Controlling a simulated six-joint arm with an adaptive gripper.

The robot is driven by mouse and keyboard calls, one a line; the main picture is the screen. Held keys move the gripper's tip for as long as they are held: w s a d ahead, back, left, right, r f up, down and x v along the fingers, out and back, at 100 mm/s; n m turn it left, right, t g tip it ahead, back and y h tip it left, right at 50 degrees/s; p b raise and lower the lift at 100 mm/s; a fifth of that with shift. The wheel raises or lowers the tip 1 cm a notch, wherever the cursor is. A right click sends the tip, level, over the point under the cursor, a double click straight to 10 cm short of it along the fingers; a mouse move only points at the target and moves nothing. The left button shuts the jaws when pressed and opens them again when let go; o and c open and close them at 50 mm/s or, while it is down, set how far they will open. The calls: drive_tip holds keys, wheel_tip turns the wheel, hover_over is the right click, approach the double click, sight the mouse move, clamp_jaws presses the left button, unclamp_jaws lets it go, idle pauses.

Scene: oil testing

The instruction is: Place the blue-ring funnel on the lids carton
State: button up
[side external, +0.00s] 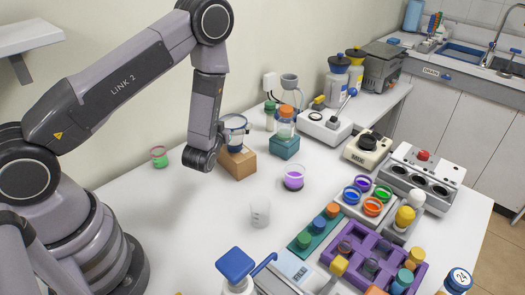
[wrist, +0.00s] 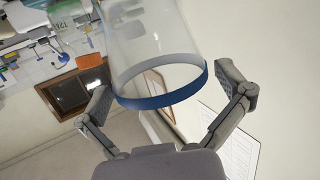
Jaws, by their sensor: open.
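The blue-ring funnel (side external: 235,132) is clear with a blue band and appears directly over the brown carton (side external: 238,164) near the back wall. It looks upright and seems to rest on the carton top, though contact is hard to see. No lettering on the carton is readable. In the wrist view the funnel's blue ring (wrist: 165,98) lies between the fingers of my gripper (wrist: 166,88). The fingers are spread, with a visible gap at the right side of the ring. In the side view my wrist stands left of the funnel, and the fingers are hardly distinguishable.
A teal block (side external: 285,149) with an orange-capped bottle stands just right of the carton. A purple-filled beaker (side external: 294,178) and an empty clear beaker (side external: 260,212) stand in front.

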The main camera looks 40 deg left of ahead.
drive_tip(key=v, duration=0.4)
drive_tip(key=shift+s+d, duration=0.1)
drive_tip(key=shift+s+d+r, duration=0.15)
drive_tip(key=shift+s, duration=0.05)
drive_tip(key=s+d+r+g+h, duration=0.1)
drive_tip(key=d+r+g+h, duration=0.15)
drive_tip(key=r, duration=0.55)
drive_tip(key=d+r+g+h, duration=0.2)
drive_tip(key=d+r+h, duration=0.15)
drive_tip(key=r, duration=0.55)
drive_tip(key=s+r+m+g, duration=0.2)
drive_tip(key=s+r, duration=0.2)
drive_tip(key=s, duration=0.8)
drive_tip(key=s+a+r+m+g+h, duration=0.1)
drive_tip(key=s+r, duration=0.4)
drive_tip(key=s, duration=0.8)
drive_tip(key=shift+a+m+g, duration=0.25)
drive_tip(key=shift+m+g, duration=0.4)
drive_tip(key=shift+m, duration=0.55)
